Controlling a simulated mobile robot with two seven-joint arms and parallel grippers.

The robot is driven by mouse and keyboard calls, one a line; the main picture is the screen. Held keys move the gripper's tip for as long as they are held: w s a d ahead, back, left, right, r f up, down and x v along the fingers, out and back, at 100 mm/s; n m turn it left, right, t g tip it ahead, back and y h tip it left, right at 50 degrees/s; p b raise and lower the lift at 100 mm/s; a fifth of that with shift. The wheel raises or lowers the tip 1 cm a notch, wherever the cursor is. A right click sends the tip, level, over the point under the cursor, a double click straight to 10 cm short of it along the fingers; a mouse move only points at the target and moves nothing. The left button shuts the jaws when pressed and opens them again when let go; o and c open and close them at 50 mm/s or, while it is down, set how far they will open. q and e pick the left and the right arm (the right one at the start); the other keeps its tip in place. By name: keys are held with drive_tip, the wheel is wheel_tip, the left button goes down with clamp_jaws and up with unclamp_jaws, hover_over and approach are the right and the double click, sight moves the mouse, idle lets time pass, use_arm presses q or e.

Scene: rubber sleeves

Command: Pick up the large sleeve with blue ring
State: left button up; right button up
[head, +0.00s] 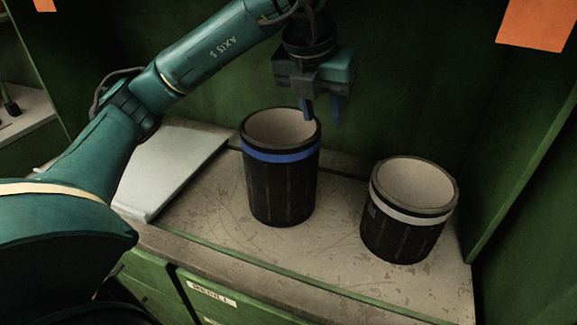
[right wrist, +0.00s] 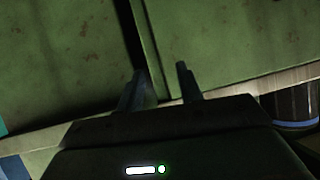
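The large black sleeve with the blue ring (head: 281,185) stands upright on the worn bench top in the head view. Its open top shows a pale inside. My left gripper (head: 321,108) hangs fingers-down over the sleeve's back right rim. Its two fingers are apart, with nothing visible between them; whether they touch the rim cannot be told. In the right wrist view, my right gripper (right wrist: 160,82) has its fingers apart and empty, in front of green panels. A dark object with a blue band, likely the same sleeve (right wrist: 296,106), shows at the right edge there.
A shorter black sleeve with a white ring (head: 402,225) stands to the right on the bench (head: 330,265). A pale grey sloping plate (head: 170,165) lies to the left. Green walls close the back and right. Green drawers (head: 205,295) are below the front edge.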

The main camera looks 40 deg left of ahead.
sight(317, 142)
use_arm(q)
drive_tip(key=shift+n+y, duration=0.5)
drive_tip(key=w+a+f, duration=0.1)
drive_tip(key=w+a+f+b, duration=0.1)
drive_tip(key=f, duration=0.1)
drive_tip(key=w+f, duration=0.1)
drive_tip(key=f, duration=0.1)
drive_tip(key=shift+a+f+b, duration=0.2)
drive_tip(key=shift+a+b, duration=0.2)
drive_tip(key=shift+p+x, duration=0.3)
drive_tip(key=shift+x, duration=2.5)
drive_tip(key=shift+w+d, duration=0.1)
drive_tip(key=shift+c, duration=0.5)
clamp_jaws()
